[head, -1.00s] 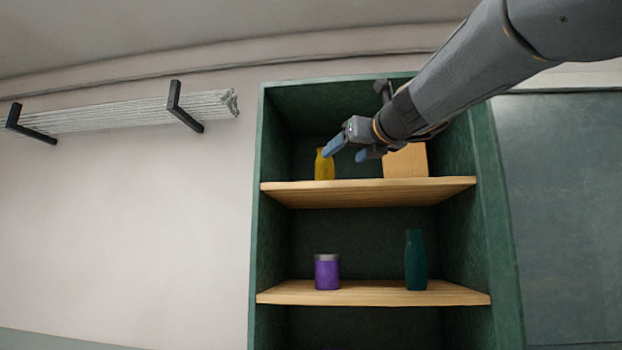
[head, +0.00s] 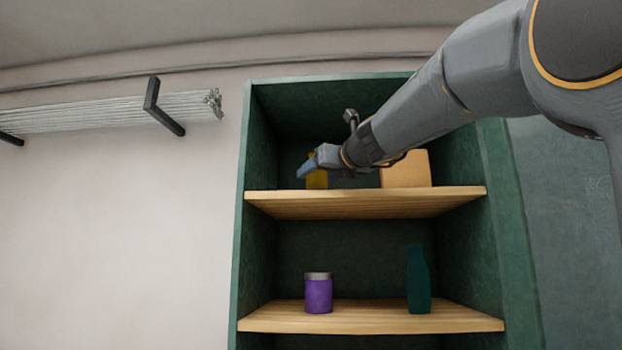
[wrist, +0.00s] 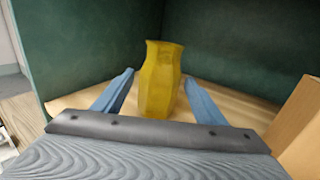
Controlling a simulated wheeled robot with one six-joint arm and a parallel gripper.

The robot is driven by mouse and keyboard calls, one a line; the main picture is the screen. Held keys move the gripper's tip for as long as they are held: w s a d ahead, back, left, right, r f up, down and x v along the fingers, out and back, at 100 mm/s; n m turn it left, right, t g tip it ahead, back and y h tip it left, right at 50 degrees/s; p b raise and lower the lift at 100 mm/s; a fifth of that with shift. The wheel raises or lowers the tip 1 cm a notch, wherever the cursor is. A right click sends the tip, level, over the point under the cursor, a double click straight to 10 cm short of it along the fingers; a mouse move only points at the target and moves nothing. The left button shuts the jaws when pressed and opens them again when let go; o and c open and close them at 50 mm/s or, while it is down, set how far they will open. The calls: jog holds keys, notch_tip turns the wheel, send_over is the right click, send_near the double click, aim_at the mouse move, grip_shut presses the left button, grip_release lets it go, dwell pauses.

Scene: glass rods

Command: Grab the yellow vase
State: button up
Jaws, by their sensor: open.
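The yellow vase (wrist: 160,82) stands upright on the upper shelf, in the middle of the wrist view. In the head view the yellow vase (head: 317,180) is at the shelf's left part, partly hidden by my gripper (head: 312,168). In the wrist view my gripper (wrist: 160,95) is open, with one blue finger on each side of the vase in the picture. I see gaps between both fingers and the vase, and nothing is held.
A wooden box (head: 406,169) stands right of the vase on the upper shelf (head: 360,204); its side shows close at the right in the wrist view (wrist: 300,125). A purple jar (head: 318,293) and a teal bottle (head: 417,280) stand on the lower shelf. Green cabinet walls (head: 255,150) enclose the shelves.

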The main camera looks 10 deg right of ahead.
jog(key=shift+x, duration=1.2)
jog(key=c, duration=1.3)
jog(key=shift+r, duration=0.15)
